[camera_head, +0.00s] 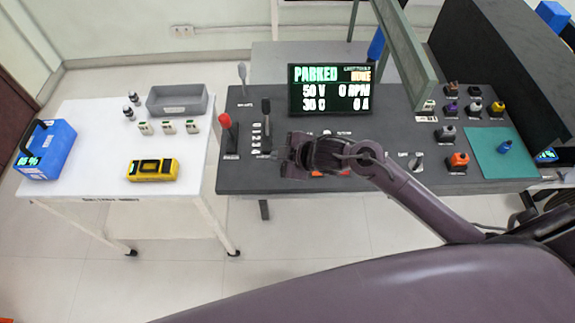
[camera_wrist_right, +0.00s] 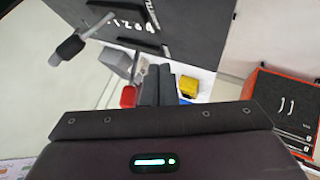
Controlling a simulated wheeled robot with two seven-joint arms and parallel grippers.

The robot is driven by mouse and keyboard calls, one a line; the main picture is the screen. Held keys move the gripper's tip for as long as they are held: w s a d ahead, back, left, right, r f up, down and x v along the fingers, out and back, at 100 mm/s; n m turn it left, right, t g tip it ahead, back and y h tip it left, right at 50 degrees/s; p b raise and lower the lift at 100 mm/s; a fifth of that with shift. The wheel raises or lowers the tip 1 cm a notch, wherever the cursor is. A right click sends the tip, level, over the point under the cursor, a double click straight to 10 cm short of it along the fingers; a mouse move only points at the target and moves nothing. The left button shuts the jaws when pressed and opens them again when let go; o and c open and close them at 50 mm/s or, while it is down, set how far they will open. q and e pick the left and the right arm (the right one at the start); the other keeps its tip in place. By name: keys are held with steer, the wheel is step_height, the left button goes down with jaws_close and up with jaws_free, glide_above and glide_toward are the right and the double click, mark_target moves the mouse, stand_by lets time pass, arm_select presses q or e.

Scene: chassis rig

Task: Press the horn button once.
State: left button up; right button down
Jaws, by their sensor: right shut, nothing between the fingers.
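I cannot pick out a labelled horn button in either view. My right gripper (camera_head: 290,158) is over the left-middle part of the dark console (camera_head: 245,178), below the display. Its fingers are together and empty; in the wrist view the closed fingers (camera_wrist_right: 160,80) show in the middle. The gripper and forearm hide part of the console top. Orange-red parts (camera_head: 330,173) peek out beneath my wrist, too covered to identify. My left gripper is not in view.
A red-knobbed lever (camera_head: 226,122) and a black-knobbed lever (camera_head: 266,108) stand left of the gripper. The display (camera_head: 330,68) reads PARKED. Several buttons and a green mat (camera_head: 490,140) are at the right. A white table (camera_head: 95,150) stands left.

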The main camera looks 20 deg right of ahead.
steer(key=d+r+n+g, duration=0.1)
steer(key=n, duration=0.1)
steer(key=d+r+n+y, duration=0.1)
steer(key=w+d+r+n+g+y, duration=0.1)
steer(key=d+n, duration=0.1)
steer(key=shift+r+n+g, duration=0.25)
steer(key=shift+n+g, duration=0.05)
step_height(320, 180, down, 8)
steer(key=b, duration=0.7)
steer(key=shift+f, duration=0.4)
stand_by(1.4)
steer(key=shift+f+b, duration=0.35)
steer(key=shift+f, duration=0.05)
